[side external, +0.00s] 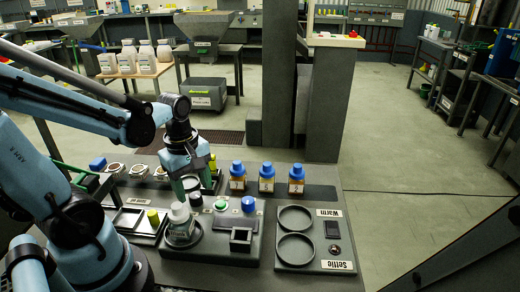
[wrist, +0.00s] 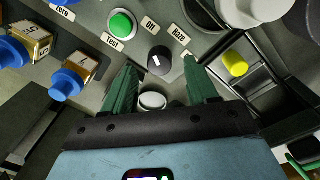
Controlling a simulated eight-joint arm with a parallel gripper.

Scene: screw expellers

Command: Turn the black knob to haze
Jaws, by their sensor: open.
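The black knob (wrist: 159,60) has a white pointer mark and sits on the grey panel in the wrist view, beside the Off label (wrist: 149,25) and the Haze label (wrist: 179,36). My gripper (wrist: 160,68) is open, with its two green fingers on either side of the knob in the picture. I cannot tell whether they touch it. In the side external view, my gripper (side external: 192,187) points down just above the panel, close over the dark knob (side external: 196,200). A green Test button (wrist: 121,23) is next to the knob.
A white-capped jar (side external: 181,220) stands close in front of my gripper. Several blue-capped bottles (side external: 267,178) stand behind the panel. A yellow cap (wrist: 235,63) is right of the knob in the wrist view. The Warm/Settle plate (side external: 310,255) has two empty rings.

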